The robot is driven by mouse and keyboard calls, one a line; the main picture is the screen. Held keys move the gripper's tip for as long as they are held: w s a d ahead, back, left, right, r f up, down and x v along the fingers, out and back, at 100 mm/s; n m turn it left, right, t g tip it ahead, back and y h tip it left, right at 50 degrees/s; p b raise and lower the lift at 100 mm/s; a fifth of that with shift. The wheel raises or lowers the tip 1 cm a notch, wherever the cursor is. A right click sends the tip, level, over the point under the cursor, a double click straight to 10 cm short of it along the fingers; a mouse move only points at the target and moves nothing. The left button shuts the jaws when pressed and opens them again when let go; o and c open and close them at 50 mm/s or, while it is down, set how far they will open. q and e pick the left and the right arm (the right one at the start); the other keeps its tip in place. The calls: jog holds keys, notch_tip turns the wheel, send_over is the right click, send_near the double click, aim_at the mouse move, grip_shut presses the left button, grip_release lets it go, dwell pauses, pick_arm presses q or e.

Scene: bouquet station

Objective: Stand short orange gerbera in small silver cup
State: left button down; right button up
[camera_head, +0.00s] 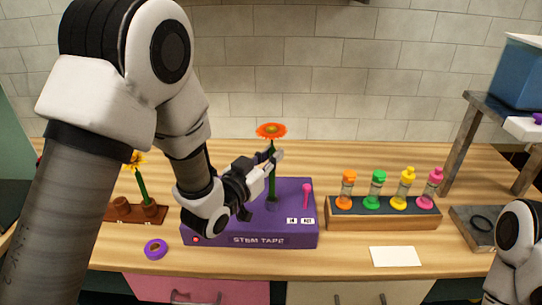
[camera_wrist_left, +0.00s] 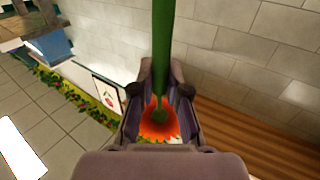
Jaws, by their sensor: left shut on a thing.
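The short orange gerbera (camera_head: 271,131) stands upright in the head view, its green stem running down to the top of the purple stem tape box (camera_head: 250,227). My left gripper (camera_head: 273,158) is shut on the stem below the flower head. The stem's lower end meets a small purple socket on the box; I cannot tell whether it is inside. In the left wrist view the orange head (camera_wrist_left: 158,125) and green stem (camera_wrist_left: 161,50) show between the fingers (camera_wrist_left: 158,95). I see no small silver cup. My right gripper is out of view.
A wooden rack (camera_head: 385,219) holds several colour-topped bottles. A white card (camera_head: 395,256) and a purple tape roll (camera_head: 155,249) lie in front. A brown holder (camera_head: 120,211) with a yellow flower is at left. A dark tray (camera_head: 470,226) and a shelf (camera_head: 465,140) are at right.

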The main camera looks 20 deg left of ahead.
pick_arm(q)
jog(key=shift+f+b, duration=0.2)
jog(key=shift+b, duration=0.25)
dwell(0.4)
jog(key=shift+f, duration=0.15)
jog(key=shift+f+b, duration=0.4)
jog(key=shift+b, duration=0.15)
jog(key=shift+f, duration=0.15)
jog(key=shift+f+b, duration=0.1)
jog(key=shift+b, duration=0.25)
dwell(0.4)
jog(key=shift+f+b, duration=0.6)
jog(key=shift+b, duration=0.05)
dwell(0.3)
